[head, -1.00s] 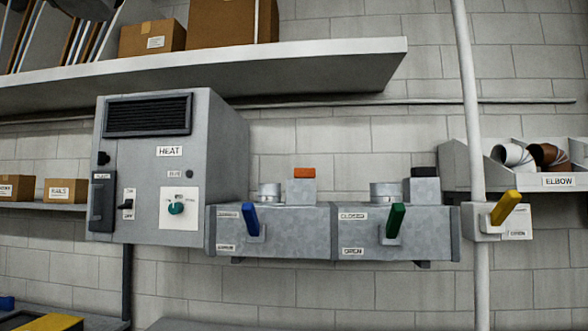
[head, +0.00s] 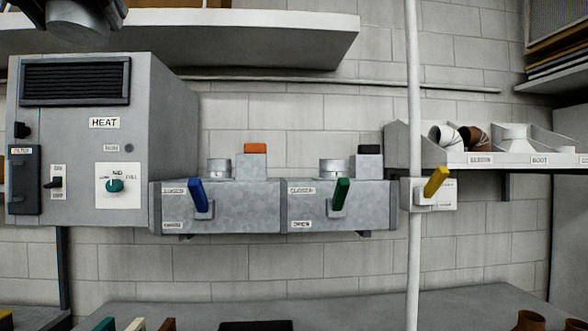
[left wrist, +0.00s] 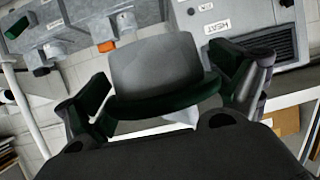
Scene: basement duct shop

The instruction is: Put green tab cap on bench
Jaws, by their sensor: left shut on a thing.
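My left gripper (left wrist: 165,84) is shut on a grey, curved piece with a dark green band along its lower edge (left wrist: 152,62), which looks like the green tab cap. In the head view the left gripper (head: 88,12) shows only at the top left corner, high in front of the heater, with a round grey end of the held piece (head: 72,22) below it. The grey bench (head: 320,306) runs along the bottom of the head view, well below the gripper. My right gripper is not in view.
The HEAT box (head: 172,130) and a duct with a blue lever (head: 197,194) and a green lever (head: 341,194) are on the wall. A white pole (head: 413,240) stands before the bench. Brown cups (head: 530,320) and small coloured pieces (head: 104,324) show at the bottom edge.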

